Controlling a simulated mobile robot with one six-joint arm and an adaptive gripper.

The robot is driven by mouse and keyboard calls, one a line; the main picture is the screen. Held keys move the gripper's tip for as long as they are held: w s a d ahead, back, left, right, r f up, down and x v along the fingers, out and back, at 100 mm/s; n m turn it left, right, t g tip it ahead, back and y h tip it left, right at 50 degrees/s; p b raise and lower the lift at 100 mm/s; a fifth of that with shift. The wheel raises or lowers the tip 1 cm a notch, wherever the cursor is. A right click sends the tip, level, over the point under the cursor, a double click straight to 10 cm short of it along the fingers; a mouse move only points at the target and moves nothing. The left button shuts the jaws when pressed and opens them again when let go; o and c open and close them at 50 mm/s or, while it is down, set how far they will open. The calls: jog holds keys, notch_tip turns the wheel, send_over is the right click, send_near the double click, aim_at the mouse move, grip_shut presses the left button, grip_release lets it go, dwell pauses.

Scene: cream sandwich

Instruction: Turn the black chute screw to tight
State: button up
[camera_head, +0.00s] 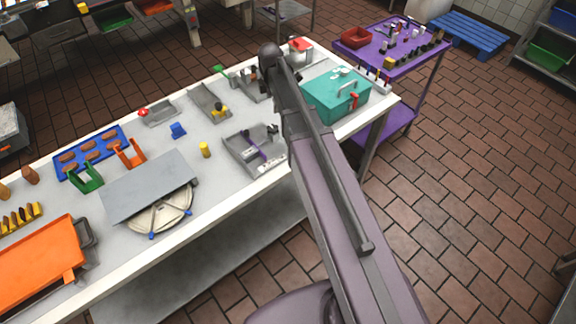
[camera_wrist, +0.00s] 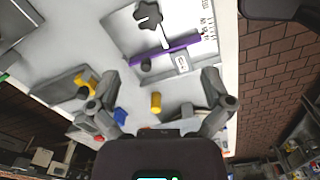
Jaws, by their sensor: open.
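A black star-shaped knob (camera_wrist: 148,15), which looks like the chute screw, is at the top of the wrist view. It sits on a grey tray-like chute (camera_wrist: 125,38) with a purple bar (camera_wrist: 180,47) across it. A smaller dark knob (camera_wrist: 146,65) is near the bar's left end. In the head view the chute (camera_head: 238,158) is on the table left of my arm, with a dark knob (camera_head: 273,130) at its far right corner. My gripper (camera_wrist: 160,78) is open and empty, its fingers spread below the chute in the wrist view. I cannot tell how tight the screw is.
A yellow cylinder (camera_head: 205,150) and blue block (camera_head: 178,130) stand left of the chute. A teal box (camera_head: 335,98) with a handle is right of my arm. Grey trays (camera_head: 207,100) lie behind. A purple cart (camera_head: 385,58) stands beyond the table's right end.

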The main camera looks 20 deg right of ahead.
jog(key=s+f+m+b, duration=0.4)
jog(key=s+m, duration=0.5)
jog(key=s, duration=0.1)
jog(key=s+f+m+b, duration=0.5)
jog(key=s+m, duration=0.4)
jog(key=s, duration=0.1)
jog(key=shift+s+a, duration=0.25)
jog(key=shift+s, duration=0.05)
jog(key=shift+s+f, duration=0.1)
dwell(0.5)
jog(key=shift+s, duration=0.15)
